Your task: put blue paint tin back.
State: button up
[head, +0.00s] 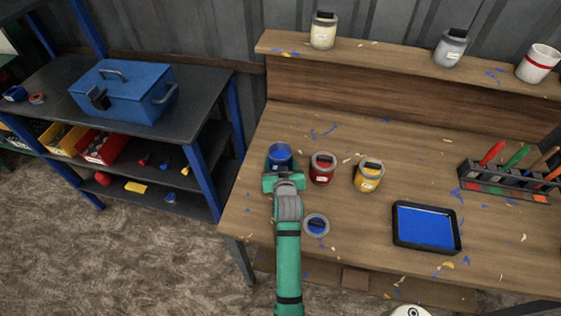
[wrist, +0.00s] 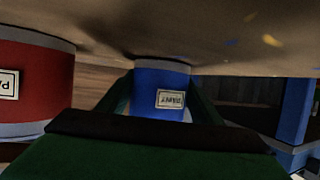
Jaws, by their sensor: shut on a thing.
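The blue paint tin (head: 280,155) is at the left of the workbench, open at the top with blue paint inside. My green gripper (head: 282,178) is shut on it from the near side. In the wrist view, which looks upside down, the blue tin (wrist: 158,77) with its paint label is between the fingers. Its base is at or very near the bench top; I cannot tell if it touches.
A red tin (head: 322,168) stands close to the right, with a yellow tin (head: 368,175) beyond it. A blue paint tray (head: 427,227) and a brush rack (head: 510,180) are further right. A raised shelf (head: 390,62) at the back holds several containers.

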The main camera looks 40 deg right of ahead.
jog(key=o, duration=1.5)
jog(key=shift+f, duration=0.1)
jog(key=shift+r, duration=0.2)
jog(key=v, duration=1.2)
jog(key=shift+a, duration=0.1)
